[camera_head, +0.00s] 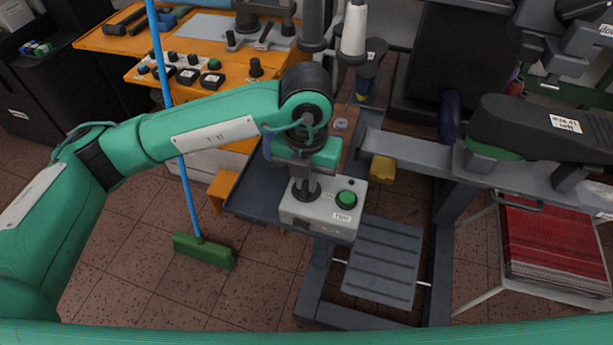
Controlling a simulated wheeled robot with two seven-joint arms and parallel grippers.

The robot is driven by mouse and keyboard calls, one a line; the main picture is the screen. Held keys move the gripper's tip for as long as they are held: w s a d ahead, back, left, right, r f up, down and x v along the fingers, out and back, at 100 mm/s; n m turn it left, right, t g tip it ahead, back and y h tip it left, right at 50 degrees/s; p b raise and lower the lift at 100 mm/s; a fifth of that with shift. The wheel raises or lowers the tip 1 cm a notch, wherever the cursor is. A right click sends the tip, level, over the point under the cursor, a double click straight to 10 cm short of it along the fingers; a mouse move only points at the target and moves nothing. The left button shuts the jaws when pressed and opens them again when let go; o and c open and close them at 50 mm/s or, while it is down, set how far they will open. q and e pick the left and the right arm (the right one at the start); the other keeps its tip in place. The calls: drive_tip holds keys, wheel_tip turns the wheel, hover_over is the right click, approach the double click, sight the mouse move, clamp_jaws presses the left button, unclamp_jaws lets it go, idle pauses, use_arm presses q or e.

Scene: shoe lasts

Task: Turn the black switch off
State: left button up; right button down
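A light grey control box (323,217) stands on the dark metal table at the centre. It has a green button (346,200) on its right side, with a small label below the button. The black switch (304,192) is on the left of the box top, partly hidden under my gripper. My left gripper (307,184) points down right over the black switch, its fingertips at or very near it. I cannot tell whether the fingers touch the switch or how far apart they are. My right gripper is not in view.
A blue-handled broom (202,252) with a green head stands left of the table. An orange workbench (228,85) with knobs and tools is behind. Machine arms with a dark shoe last (545,128) reach in from the right. A red cloth stack (552,245) lies on a rack at right.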

sight(307, 182)
use_arm(q)
drive_tip(key=o, duration=0.3)
drive_tip(key=shift+o, duration=0.2)
drive_tip(key=shift+r, duration=0.1)
